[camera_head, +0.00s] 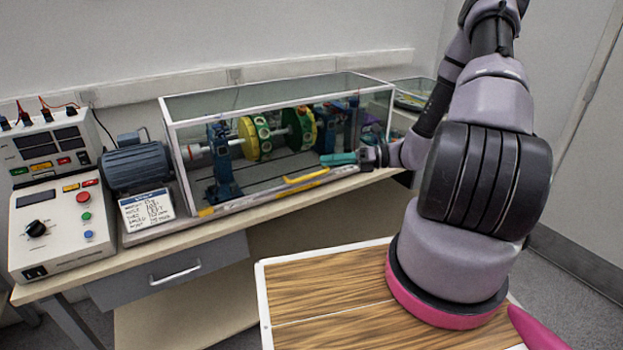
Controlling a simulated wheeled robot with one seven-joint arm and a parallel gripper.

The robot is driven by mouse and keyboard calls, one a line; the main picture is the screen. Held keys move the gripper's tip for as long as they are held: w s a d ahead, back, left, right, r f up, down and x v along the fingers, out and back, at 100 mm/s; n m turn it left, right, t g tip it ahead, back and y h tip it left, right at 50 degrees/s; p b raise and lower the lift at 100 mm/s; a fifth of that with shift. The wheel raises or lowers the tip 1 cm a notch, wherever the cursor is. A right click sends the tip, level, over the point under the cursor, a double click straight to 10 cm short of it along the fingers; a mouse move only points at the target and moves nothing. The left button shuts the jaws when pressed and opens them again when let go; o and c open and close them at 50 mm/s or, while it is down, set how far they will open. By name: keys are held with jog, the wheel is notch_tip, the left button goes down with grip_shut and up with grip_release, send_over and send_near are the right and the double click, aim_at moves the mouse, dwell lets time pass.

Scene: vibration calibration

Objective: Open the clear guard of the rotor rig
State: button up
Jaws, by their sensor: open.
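The clear guard (272,92) is a white-framed transparent box over the rotor rig on the bench, and it looks closed. Its yellow handle (306,175) runs along the lower front edge. Inside, a yellow disc (249,138) and a green disc (302,128) sit on a shaft between blue supports (222,160). My gripper (328,159), with teal fingers, is in front of the guard's right half, just above and right of the handle's right end. It is open and appears empty. The gap between its fingers is too small to make out.
A grey motor (138,165) and a handwritten card (147,210) are left of the guard. A control box (62,225) with buttons and a knob stands at the far left. A drawer (170,270) is below the bench top. A wood-patterned surface (320,300) lies in front.

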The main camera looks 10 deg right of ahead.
aim_at(310, 177)
jog(key=w+d+f+m+t+h, duration=0.2)
jog(key=d+f+m+t+h, duration=0.1)
jog(key=f+m+t, duration=1.1)
jog(key=w+a+r+g, duration=0.1)
jog(key=w+a, duration=0.1)
jog(key=w+a+r+m, duration=0.1)
jog(key=w+a, duration=0.1)
jog(key=w, duration=0.1)
jog(key=w+a+r+g, duration=0.1)
jog(key=w+a, duration=0.1)
jog(key=shift+w+a+m+g+h, duration=0.3)
jog(key=shift+w+a+m, duration=0.1)
grip_shut()
dwell(0.4)
